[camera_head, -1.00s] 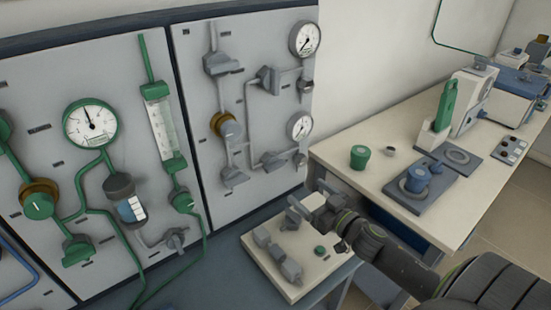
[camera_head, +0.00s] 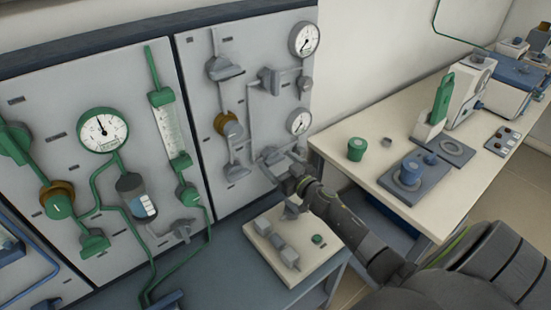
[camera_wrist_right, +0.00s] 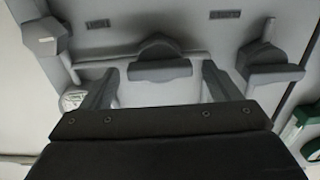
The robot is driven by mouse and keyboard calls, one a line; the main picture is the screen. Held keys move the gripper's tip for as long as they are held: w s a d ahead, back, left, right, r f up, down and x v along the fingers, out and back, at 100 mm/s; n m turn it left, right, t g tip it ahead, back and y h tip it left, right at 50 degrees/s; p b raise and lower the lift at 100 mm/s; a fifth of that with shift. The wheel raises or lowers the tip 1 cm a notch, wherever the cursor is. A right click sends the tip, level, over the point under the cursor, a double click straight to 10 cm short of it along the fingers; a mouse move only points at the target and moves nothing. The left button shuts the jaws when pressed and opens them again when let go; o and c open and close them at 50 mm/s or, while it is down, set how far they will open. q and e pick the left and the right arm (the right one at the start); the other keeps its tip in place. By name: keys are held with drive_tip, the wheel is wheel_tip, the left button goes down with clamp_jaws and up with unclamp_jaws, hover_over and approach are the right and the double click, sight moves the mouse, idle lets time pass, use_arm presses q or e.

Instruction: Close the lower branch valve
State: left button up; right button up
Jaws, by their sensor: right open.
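The lower branch valve (camera_head: 268,156) is a grey handle on a pipe at the lower part of the right panel, partly hidden by my right gripper (camera_head: 284,160). In the right wrist view the grey valve handle (camera_wrist_right: 160,68) lies between and beyond the two spread fingers of my right gripper (camera_wrist_right: 160,88). The fingers are open, one on each side of it, and I see no clear contact. My left gripper is not in view.
Another grey valve (camera_wrist_right: 268,68) is right of the fingers in the wrist view. A small gauge (camera_head: 299,122) sits just above the gripper. Below the arm is a cream board (camera_head: 262,252) with grey blocks. The cream bench (camera_head: 340,150) stands to the right.

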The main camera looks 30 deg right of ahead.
drive_tip(key=shift+w, duration=1)
drive_tip(key=c, duration=1)
